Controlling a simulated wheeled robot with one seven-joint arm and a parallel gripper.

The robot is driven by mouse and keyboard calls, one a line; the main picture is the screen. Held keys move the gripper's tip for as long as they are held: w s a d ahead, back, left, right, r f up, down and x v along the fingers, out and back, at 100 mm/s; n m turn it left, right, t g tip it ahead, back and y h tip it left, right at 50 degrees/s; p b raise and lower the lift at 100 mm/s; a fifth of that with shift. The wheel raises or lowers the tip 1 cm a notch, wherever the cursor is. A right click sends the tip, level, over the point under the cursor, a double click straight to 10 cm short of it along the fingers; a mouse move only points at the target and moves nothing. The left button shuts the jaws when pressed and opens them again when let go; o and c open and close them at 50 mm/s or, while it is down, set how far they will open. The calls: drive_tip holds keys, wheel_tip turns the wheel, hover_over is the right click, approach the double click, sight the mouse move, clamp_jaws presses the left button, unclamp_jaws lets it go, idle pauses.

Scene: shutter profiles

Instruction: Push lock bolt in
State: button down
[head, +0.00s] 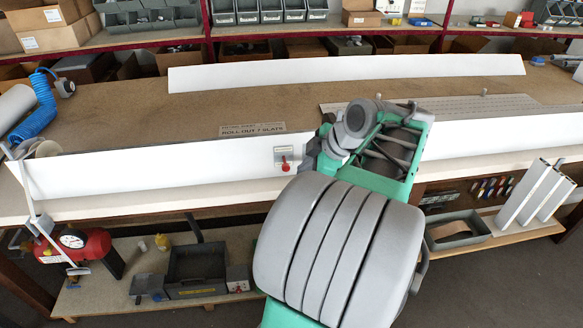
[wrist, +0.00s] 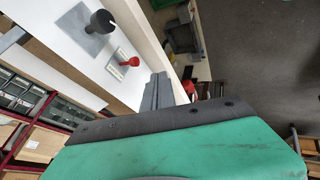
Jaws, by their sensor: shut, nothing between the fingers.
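The long white shutter profile (head: 150,172) lies along the front of the bench. On its face is a small light plate (head: 284,151) with a red knob (head: 286,167), left of my arm. The wrist view shows this red knob (wrist: 134,61) and, farther up, a black round knob (wrist: 101,21) on a grey square plate (wrist: 85,33). I cannot tell which of them is the lock bolt. In the wrist view my gripper (wrist: 157,80) is shut and empty, close to the white profile and apart from both knobs. In the head view my arm hides the gripper.
A second white profile (head: 350,72) lies farther back on the brown bench top (head: 130,108). A blue coiled hose (head: 38,108) is at the left end. Below, a lower shelf holds a red compressor (head: 75,246) and a dark crate (head: 196,270). Boxes and bins line the back shelf.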

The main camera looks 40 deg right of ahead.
sight(288, 165)
drive_tip(key=w+d+f+p, duration=0.2)
drive_tip(key=w+d+f, duration=0.1)
drive_tip(key=w+f, duration=0.4)
drive_tip(key=shift+w+f, duration=0.3)
drive_tip(key=shift+w, duration=0.4)
drive_tip(key=shift+w+d+f+b, duration=0.1)
drive_tip(key=shift+w+d+b, duration=0.65)
drive_tip(key=shift+w, duration=0.4)
drive_tip(key=shift+d+r, duration=0.15)
drive_tip(key=shift+r, duration=0.05)
